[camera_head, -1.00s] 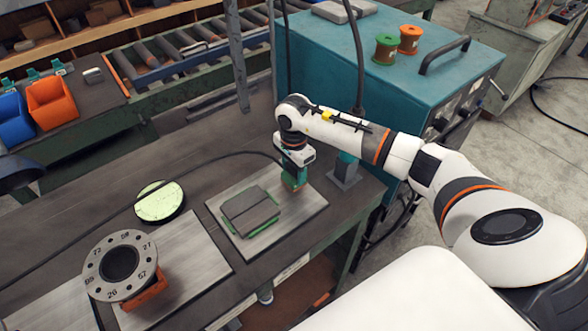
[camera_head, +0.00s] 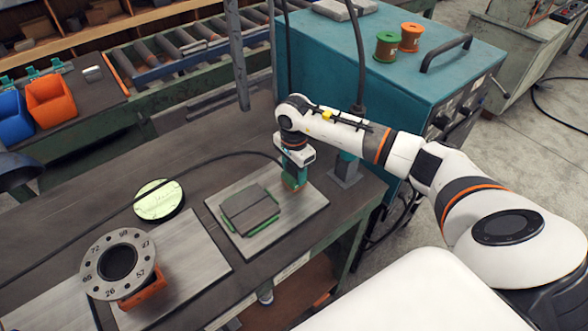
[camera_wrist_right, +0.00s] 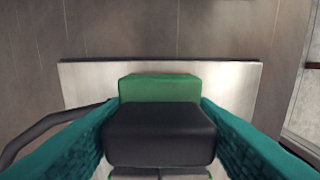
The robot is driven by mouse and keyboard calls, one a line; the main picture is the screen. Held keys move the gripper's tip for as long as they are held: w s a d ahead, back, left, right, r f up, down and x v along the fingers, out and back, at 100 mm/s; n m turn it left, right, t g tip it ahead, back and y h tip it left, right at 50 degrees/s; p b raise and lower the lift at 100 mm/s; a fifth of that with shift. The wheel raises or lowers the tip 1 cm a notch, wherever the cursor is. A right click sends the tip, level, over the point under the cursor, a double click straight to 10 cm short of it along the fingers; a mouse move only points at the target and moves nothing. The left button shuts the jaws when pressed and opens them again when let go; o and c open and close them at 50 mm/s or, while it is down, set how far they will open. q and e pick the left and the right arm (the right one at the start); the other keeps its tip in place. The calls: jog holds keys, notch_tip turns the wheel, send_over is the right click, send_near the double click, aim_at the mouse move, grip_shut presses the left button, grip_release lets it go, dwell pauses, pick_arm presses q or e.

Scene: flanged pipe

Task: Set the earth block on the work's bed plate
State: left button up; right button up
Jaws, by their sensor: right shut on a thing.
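My right gripper (camera_head: 293,179) is shut on the earth block, which is dark grey with a green part (camera_wrist_right: 160,88) in the right wrist view. Its teal fingers stand on both sides of the dark part (camera_wrist_right: 160,135). A black cable runs to it from the left. In the head view the gripper points down over the far right part of a grey metal plate (camera_head: 308,203); I cannot tell whether the block touches it. Another grey plate (camera_head: 195,245) lies to the left, with a numbered flange (camera_head: 92,267) above an orange support (camera_head: 143,292). My left gripper is not in view.
A dark grey and green piece (camera_head: 250,211) lies on the right plate, left of my gripper. A round pale green disc (camera_head: 159,200) lies behind the plates. The teal cabinet (camera_head: 330,75) stands behind my arm. A black cable (camera_head: 215,157) crosses the bench.

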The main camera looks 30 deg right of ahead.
jog(key=shift+f, duration=0.25)
jog(key=o, duration=1.1)
jog(key=shift+c, duration=0.2)
notch_tip(320, 180, up, 11)
jog(key=b, duration=0.3)
jog(key=shift+f+b, duration=0.2)
jog(key=shift+b, duration=0.15)
jog(key=shift+r, duration=0.65)
notch_tip(320, 180, up, 9)
jog(key=p, duration=0.5)
